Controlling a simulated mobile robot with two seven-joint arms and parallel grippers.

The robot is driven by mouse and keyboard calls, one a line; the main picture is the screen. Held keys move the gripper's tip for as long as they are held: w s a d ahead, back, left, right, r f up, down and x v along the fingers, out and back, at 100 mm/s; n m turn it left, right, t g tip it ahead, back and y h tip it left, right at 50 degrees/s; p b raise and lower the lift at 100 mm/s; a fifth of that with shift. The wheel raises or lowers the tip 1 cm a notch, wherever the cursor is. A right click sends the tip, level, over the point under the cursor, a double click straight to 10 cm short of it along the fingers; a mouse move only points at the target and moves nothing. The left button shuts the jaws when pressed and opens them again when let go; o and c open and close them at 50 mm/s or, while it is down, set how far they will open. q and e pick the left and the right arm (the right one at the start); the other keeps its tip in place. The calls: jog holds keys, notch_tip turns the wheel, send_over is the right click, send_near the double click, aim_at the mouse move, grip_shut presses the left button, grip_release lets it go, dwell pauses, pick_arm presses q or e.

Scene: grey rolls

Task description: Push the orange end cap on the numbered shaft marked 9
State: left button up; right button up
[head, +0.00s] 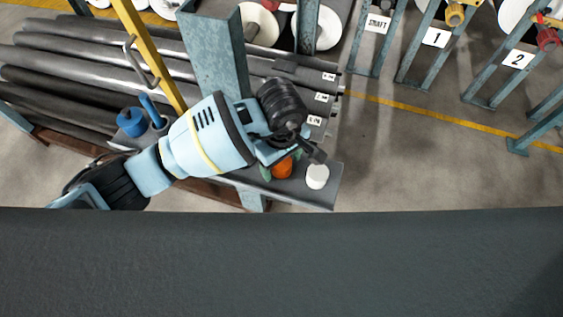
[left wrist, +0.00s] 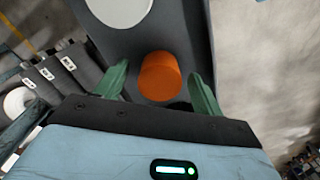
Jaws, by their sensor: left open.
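The orange end cap (head: 283,168) stands on a grey shelf (head: 325,190) at the end of the shaft rack, beside a white cap (head: 317,176). My left gripper (head: 280,166) is over the orange cap and partly hides it. In the left wrist view the open green fingers (left wrist: 158,82) stand on either side of the orange cap (left wrist: 160,76), with visible gaps. Grey shafts (head: 90,65) lie on the rack, with small white labels (head: 321,97) at their right ends. I cannot read the numbers, so I cannot tell which shaft is 9. My right gripper is not in view.
A blue-grey post (head: 215,50) and a yellow bar (head: 145,45) rise beside my left arm. Blue stands with signs SHAFT (head: 378,24), 1 (head: 435,38) and 2 (head: 517,59) are at the upper right. The floor between is clear.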

pick_arm(q)
jog(key=c, duration=1)
jog(key=shift+c, duration=0.2)
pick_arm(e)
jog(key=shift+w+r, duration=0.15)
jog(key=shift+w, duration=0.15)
pick_arm(q)
jog(key=shift+r, duration=0.1)
jog(key=shift+r, duration=0.45)
notch_tip(320, 180, up, 3)
jog(key=shift+w+f, duration=0.1)
jog(key=shift+f, duration=0.05)
jog(key=s+a+r+b, duration=0.1)
jog(key=s+a, duration=1)
jog(key=shift+a, duration=0.4)
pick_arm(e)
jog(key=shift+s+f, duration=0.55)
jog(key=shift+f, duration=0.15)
pick_arm(q)
jog(key=shift+r, duration=0.1)
